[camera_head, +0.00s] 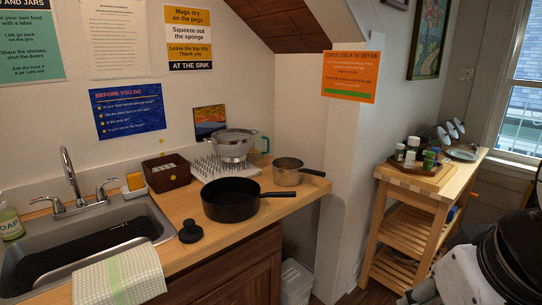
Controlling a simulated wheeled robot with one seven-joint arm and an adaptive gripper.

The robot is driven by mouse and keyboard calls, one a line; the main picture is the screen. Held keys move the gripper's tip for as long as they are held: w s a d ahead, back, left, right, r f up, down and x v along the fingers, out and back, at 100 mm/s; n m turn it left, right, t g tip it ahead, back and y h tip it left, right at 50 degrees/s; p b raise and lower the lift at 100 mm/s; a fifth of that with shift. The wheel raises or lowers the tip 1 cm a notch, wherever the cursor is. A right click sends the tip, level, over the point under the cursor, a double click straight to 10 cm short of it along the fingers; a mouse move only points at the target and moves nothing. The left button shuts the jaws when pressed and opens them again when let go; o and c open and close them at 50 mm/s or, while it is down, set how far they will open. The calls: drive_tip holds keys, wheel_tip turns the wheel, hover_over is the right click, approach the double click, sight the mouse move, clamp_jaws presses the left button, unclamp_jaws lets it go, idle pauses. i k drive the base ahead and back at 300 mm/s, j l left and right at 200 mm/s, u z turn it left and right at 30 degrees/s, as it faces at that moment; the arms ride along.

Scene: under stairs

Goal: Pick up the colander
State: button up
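The colander (232,146) is a silvery metal bowl. It sits on a white pegged drying rack (212,171) at the back of the wooden counter, near the corner of the wall. Its rim shows, and its lower part is close to the rack's pegs. A black frying pan (230,207) stands in front of it, and a small metal saucepan (287,177) stands to its right. Part of my arm shows at the lower right, well away from the colander. My gripper's fingers are not in view.
A black knob-like object (190,232) lies by the sink (84,248). A wooden cart (415,205) stands right of the wall post.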

sight(233, 145)
drive_tip(key=i+l+z, duration=0.1)
drive_tip(key=i+z, duration=0.8)
drive_tip(key=i+u, duration=0.3)
drive_tip(key=i, duration=0.45)
drive_tip(key=i+u, duration=0.25)
drive_tip(key=u, duration=0.15)
drive_tip(key=i+u, duration=0.4)
drive_tip(key=i+l+u, duration=0.1)
drive_tip(key=u, duration=0.3)
drive_tip(key=i+l+u, duration=0.25)
drive_tip(key=u, duration=0.15)
